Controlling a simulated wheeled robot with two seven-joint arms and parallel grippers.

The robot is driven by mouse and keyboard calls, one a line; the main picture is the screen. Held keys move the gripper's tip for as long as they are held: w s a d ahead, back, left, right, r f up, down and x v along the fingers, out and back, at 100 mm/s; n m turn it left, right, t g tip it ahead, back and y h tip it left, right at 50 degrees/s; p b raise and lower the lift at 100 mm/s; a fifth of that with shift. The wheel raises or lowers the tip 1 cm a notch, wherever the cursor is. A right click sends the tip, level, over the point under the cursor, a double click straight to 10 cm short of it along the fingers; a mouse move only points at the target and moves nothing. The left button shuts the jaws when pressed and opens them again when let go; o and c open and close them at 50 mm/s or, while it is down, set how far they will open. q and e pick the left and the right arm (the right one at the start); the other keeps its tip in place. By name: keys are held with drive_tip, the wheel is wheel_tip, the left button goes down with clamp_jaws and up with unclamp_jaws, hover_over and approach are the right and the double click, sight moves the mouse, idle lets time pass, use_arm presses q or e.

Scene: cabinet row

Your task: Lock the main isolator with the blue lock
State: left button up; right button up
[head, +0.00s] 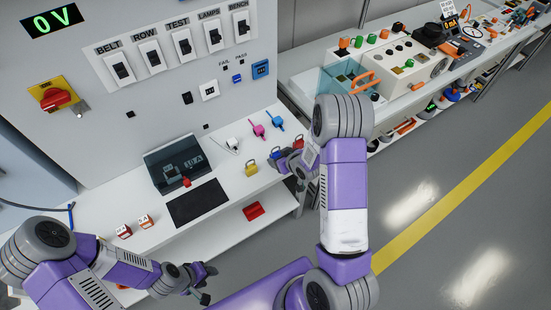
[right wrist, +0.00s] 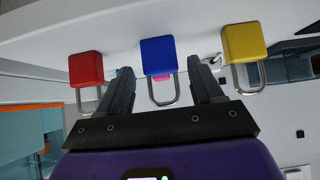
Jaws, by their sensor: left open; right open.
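The main isolator (head: 56,97) is a red rotary handle on a yellow plate, on the grey panel at left in the head view. In the right wrist view the blue lock (right wrist: 158,55) has a metal shackle and sits between a red lock (right wrist: 85,69) and a yellow lock (right wrist: 243,43). My right gripper (right wrist: 160,68) is open, its fingers either side of the blue lock; I cannot tell whether they touch it. In the head view my right gripper partly hides the blue lock. My left gripper (head: 207,282) is open and empty at the bottom, away from the locks.
A display (head: 52,21) reads 0 V. A row of switches (head: 182,43) crosses the panel. A dark box (head: 177,161), a black mat (head: 199,204) and red-white blocks (head: 124,231) are on the counter. Pink and blue items (head: 258,130) lie behind the locks.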

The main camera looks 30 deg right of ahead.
drive_tip(key=shift+b+x, duration=0.85)
drive_tip(key=shift+x, duration=0.5)
drive_tip(key=shift+c, duration=0.3)
drive_tip(key=c, duration=0.7)
wheel_tip(320, 180, up, 10)
drive_tip(key=p, duration=0.6)
